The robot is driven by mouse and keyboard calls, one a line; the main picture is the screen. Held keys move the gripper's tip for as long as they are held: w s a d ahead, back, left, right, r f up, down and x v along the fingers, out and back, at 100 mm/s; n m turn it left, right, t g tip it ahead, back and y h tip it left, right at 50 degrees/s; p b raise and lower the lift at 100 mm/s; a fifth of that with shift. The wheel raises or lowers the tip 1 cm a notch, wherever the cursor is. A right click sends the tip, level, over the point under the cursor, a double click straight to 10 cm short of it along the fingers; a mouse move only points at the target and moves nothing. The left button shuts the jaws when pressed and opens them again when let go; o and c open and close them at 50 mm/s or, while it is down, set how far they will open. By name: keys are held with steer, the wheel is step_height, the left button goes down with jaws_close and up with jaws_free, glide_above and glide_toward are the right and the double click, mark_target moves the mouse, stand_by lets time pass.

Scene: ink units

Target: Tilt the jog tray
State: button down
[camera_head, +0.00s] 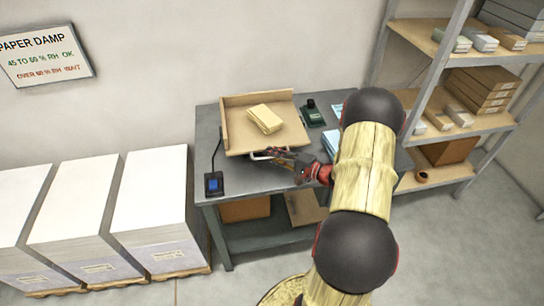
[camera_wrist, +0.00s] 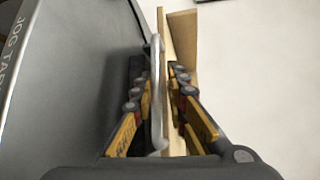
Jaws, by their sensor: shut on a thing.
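The jog tray (camera_head: 232,134) is a tan, open tray with raised walls at its back and left, on the grey table. A pale yellow stack of paper (camera_head: 265,119) lies in it. A silver bar handle (camera_wrist: 156,95) is on the tray's front edge. My gripper (camera_head: 275,155) is at that front edge, shut on the handle. In the wrist view its fingers lie on both sides of the handle and the tray's edge (camera_wrist: 165,50). I cannot tell exactly how far the tray is tilted; the fingers hide part of the handle.
Tall white paper stacks (camera_head: 150,205) stand left. Shelves (camera_head: 460,130) stand right.

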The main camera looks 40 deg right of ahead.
steer(key=shift+w+r+m+g+p, duration=0.1)
steer(key=shift+r+m+g+p, duration=0.5)
steer(key=shift+r+p, duration=0.95)
steer(key=shift+w+d+r, duration=0.15)
steer(key=shift+r, duration=0.35)
steer(key=c, duration=1.9)
jaws_free()
steer(key=shift+r, duration=0.1)
steer(key=shift+d, duration=0.1)
steer(key=v, duration=1.2)
steer(key=shift+w, duration=0.1)
